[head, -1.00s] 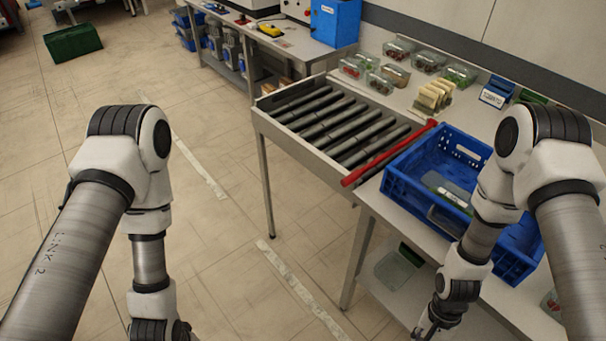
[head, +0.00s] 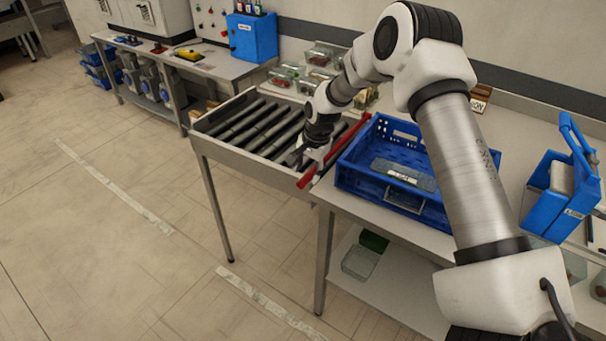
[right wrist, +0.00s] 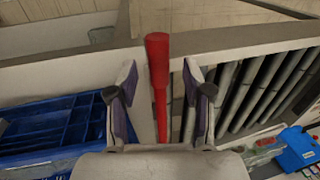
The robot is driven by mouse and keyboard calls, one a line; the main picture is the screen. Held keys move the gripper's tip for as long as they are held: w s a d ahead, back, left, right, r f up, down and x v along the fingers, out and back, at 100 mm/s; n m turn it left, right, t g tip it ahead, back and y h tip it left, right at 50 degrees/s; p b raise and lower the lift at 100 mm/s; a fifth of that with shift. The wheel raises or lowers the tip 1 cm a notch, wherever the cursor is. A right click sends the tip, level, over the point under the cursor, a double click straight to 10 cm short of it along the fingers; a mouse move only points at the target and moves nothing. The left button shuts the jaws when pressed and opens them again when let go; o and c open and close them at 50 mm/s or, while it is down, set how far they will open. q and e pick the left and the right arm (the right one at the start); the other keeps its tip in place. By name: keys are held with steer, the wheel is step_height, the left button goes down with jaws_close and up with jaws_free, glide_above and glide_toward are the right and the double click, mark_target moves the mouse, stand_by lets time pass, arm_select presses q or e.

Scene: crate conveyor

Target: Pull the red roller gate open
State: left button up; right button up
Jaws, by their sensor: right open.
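The red roller gate (head: 352,139) is a long red bar lying across the near end of the roller conveyor (head: 209,134), beside the blue crate. Its near end shows below my right gripper (head: 309,162). In the right wrist view, the red bar (right wrist: 158,75) runs between the two fingers of my right gripper (right wrist: 160,90). The fingers are open, one on each side of the bar, with a gap to it. My left gripper is not in view.
The blue crate (head: 346,181) stands on the table just right of the gate, with a clear packet inside. A blue caddy (head: 547,204) stands further right. Clear tubs (head: 284,76) stand behind the conveyor. The floor in front is free.

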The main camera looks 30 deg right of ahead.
steer(key=shift+w+a+f, duration=0.1)
steer(key=shift+f, duration=0.4)
steer(key=shift+w+a+f, duration=0.1)
steer(key=shift+f, duration=0.4)
steer(key=shift+s+d+f, duration=0.1)
steer(key=shift+d+f, duration=0.05)
steer(key=shift+d, duration=0.1)
steer(key=shift+a, duration=0.1)
jaws_close()
